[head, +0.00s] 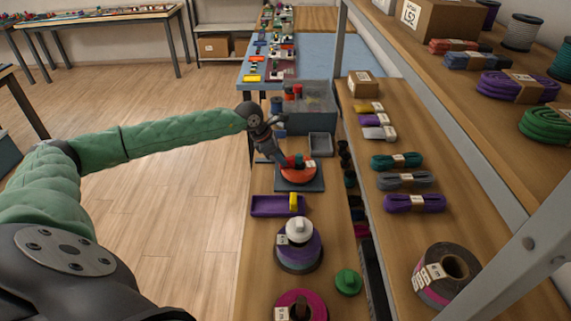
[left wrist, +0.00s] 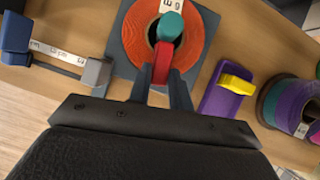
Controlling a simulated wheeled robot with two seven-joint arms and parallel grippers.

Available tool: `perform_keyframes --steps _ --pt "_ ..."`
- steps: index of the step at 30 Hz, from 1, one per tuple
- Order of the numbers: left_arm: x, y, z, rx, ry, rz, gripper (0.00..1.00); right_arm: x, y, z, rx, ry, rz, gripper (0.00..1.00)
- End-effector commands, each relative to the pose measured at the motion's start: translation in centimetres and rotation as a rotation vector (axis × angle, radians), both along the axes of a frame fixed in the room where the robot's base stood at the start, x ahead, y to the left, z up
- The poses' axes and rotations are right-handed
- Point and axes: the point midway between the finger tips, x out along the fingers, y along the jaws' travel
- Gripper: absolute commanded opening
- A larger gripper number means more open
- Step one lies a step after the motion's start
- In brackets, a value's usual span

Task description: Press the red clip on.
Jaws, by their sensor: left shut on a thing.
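In the left wrist view the red clip (left wrist: 163,60) is between the fingertips of my left gripper (left wrist: 162,77), which is shut on it. The clip is over the middle of an orange cord spool (left wrist: 193,38), right beside a teal rounded piece (left wrist: 170,26); I cannot tell whether they touch. In the head view my left gripper (head: 281,158) reaches down, tilted, to the orange spool (head: 297,177), which lies on a dark square plate (head: 314,185). The clip is small there and partly hidden. My right gripper is not in view.
A purple tray (head: 268,207) with a yellow piece (head: 293,202) lies close in front of the plate. A shelf with cord bundles (head: 397,160) borders the right side.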

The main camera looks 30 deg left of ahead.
Motion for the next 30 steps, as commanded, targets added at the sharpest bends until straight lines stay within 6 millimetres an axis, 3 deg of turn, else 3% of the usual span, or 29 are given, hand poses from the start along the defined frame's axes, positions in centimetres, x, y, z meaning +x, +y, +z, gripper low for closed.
perform_keyframes --steps 30 --pt "0.00 0.00 0.19 0.000 0.000 0.000 0.00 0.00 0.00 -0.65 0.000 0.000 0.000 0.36"
